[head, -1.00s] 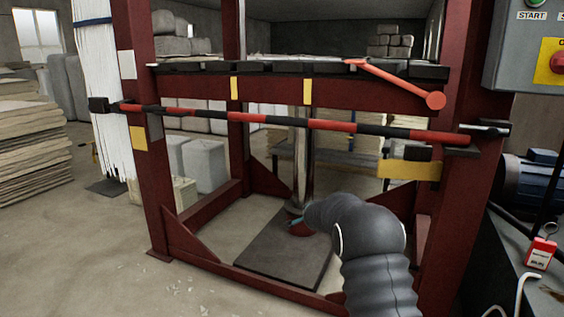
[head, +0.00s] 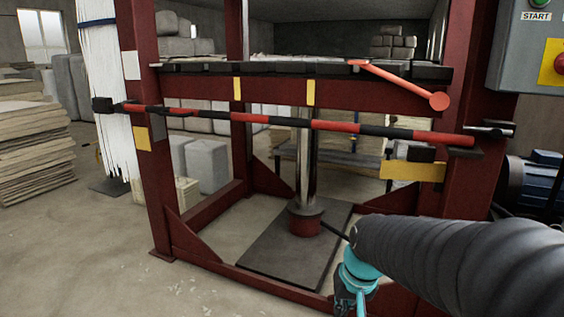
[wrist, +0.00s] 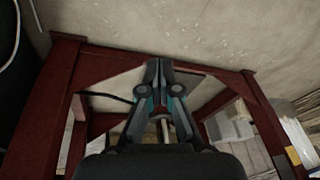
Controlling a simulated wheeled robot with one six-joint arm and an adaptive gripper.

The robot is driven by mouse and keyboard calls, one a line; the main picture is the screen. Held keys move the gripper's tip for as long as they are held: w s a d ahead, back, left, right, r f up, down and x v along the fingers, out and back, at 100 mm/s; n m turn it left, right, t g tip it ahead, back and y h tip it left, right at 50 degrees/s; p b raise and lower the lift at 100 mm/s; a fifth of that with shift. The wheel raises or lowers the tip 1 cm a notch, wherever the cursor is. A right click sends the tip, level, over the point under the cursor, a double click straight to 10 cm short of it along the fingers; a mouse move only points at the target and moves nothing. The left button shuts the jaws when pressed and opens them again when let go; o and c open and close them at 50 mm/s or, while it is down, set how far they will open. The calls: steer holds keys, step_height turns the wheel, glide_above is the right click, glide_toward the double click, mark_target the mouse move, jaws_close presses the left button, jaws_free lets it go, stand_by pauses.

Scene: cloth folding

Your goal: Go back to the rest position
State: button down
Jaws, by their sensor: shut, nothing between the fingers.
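My gripper (wrist: 158,66) shows in the middle of the wrist view. Its two dark fingers are together and hold nothing. In the head view, my ribbed dark arm reaches in from the lower right, and the teal wrist parts point down near the bottom edge. The fingertips are not clear there. My gripper is in front of the dark red press frame (head: 190,231), at the near right of its base, and nothing in either view shows it touching the frame.
A red and black striped bar (head: 290,122) crosses the press front. A red-ended lever (head: 400,84) slopes below the press's table. A grey control box (head: 520,50) and blue motor (head: 535,185) stand at right. Open floor (head: 90,250) lies at left.

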steer(key=s+d+r+t, duration=0.1)
steer(key=s+r, duration=0.1)
steer(key=s, duration=0.5)
steer(key=s+d+r+t+h, duration=0.1)
steer(key=s+d+r, duration=0.1)
steer(key=s, duration=0.6)
steer(key=shift+d+r+n+t, duration=0.2)
steer(key=shift+r+n+t, duration=0.1)
steer(key=shift+r, duration=0.55)
